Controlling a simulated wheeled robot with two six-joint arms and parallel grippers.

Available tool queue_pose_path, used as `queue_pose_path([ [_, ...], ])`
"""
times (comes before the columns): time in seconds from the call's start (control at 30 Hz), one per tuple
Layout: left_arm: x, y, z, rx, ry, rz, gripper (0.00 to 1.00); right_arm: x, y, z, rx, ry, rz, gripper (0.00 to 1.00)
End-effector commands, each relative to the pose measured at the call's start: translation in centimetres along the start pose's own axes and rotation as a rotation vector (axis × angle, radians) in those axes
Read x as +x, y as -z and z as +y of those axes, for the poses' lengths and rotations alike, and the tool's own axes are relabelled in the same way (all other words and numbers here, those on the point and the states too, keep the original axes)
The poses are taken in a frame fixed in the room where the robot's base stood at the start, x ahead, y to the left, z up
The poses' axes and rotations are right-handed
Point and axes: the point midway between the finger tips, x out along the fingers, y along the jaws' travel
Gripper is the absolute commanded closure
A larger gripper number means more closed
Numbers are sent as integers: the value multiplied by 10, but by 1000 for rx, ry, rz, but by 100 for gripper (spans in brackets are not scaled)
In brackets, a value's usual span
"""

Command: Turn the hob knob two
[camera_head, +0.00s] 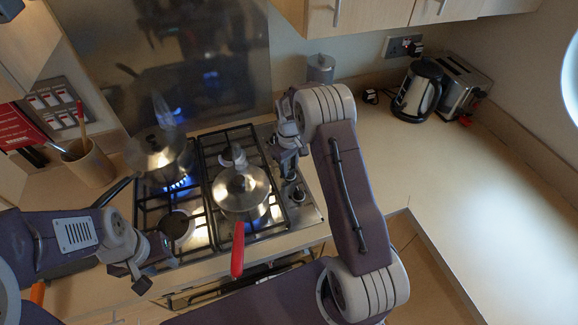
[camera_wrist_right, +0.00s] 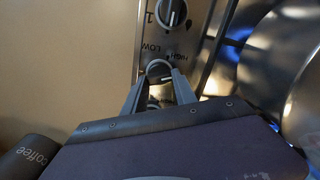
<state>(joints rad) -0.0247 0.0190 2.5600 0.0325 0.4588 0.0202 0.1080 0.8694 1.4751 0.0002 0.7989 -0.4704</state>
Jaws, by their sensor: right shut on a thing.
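My right gripper (camera_wrist_right: 158,85) is shut on a round hob knob (camera_wrist_right: 158,70) on the steel control strip (camera_wrist_right: 150,50). In the right wrist view another knob (camera_wrist_right: 172,12), with a "1" and the words LOW and HIGH beside it, sits above the held one. The held knob's own number is hidden. In the head view the right gripper (camera_head: 287,150) reaches down to the right side of the hob (camera_head: 304,214), where a knob (camera_head: 298,193) shows in front of it. My left gripper (camera_head: 157,271) hangs at the hob's front left, apart from it; its jaws are unclear.
A lidded pan (camera_head: 240,190) with a red handle stands on the hob. A pot (camera_head: 158,155) stands over a lit blue flame at the back left. A utensil holder (camera_head: 90,165) is at left, a kettle (camera_head: 417,90) and toaster (camera_head: 460,85) at back right. The right worktop (camera_head: 480,190) is clear.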

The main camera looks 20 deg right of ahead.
Motion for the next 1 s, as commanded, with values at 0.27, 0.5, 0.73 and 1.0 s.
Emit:
queue_pose_path([
  [0.27, -6, 1, 0, 0, 0, 0, 64, -2, 2, 2, 261, -2, 6, 100],
  [0.5, -9, 1, 0, 0, 0, 0, 64, -2, 2, 3, 489, -2, 8, 100],
  [0.73, -11, 1, 0, 0, 0, 0, 64, -3, 1, 4, 707, -1, 10, 100],
  [1.0, -13, 1, 0, 0, 0, 0, 64, -3, 1, 5, 964, -1, 10, 100],
])
